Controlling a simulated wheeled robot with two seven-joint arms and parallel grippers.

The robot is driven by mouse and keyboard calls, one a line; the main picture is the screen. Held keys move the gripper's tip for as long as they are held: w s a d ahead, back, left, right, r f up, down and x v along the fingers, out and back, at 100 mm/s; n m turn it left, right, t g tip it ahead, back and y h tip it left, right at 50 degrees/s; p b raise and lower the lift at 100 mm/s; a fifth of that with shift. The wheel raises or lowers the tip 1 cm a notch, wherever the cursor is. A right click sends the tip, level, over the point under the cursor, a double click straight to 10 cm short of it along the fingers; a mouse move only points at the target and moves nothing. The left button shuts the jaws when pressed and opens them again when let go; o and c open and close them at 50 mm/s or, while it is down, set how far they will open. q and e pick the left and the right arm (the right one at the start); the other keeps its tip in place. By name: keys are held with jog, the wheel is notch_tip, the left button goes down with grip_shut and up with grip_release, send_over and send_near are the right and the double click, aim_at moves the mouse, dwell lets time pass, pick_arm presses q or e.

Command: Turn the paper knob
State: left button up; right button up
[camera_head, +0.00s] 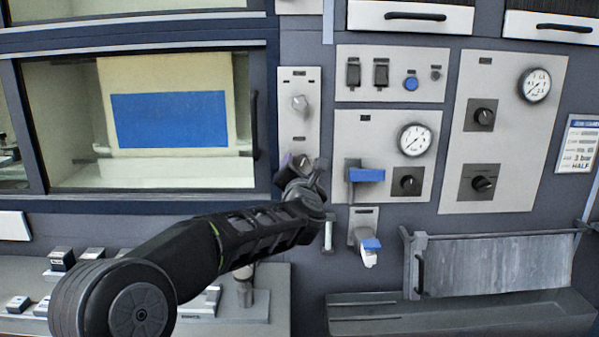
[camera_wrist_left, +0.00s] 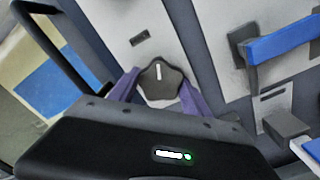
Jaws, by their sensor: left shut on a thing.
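A narrow light panel (camera_head: 298,130) carries two knobs, one above the other. The upper knob (camera_head: 300,104) is light grey and free. The lower knob is dark grey with a white pointer line; it shows best in the left wrist view (camera_wrist_left: 161,79), where the line stands nearly upright. My left gripper (camera_head: 301,163) is at this lower knob. In the left wrist view its purple fingers sit on either side of the knob, shut on it. I cannot read which label says paper. My right gripper is not in view.
A window with a blue sheet (camera_head: 170,119) and a dark handle (camera_head: 255,125) lies left of the panel. To the right are a blue-handled lever (camera_head: 366,175), a gauge (camera_head: 415,140) and a smaller blue-tipped lever (camera_head: 370,244). A metal trough (camera_head: 460,315) is below.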

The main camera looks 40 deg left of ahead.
pick_arm(q)
jog(key=shift+m+p, duration=0.8)
jog(key=shift+m, duration=3.8)
jog(key=o, duration=1.4)
jog(key=b+v, duration=0.1)
jog(key=v, duration=0.6)
jog(key=shift+s+d+b, duration=0.25)
jog(key=shift+s+b, duration=0.05)
jog(key=shift+b, duration=0.1)
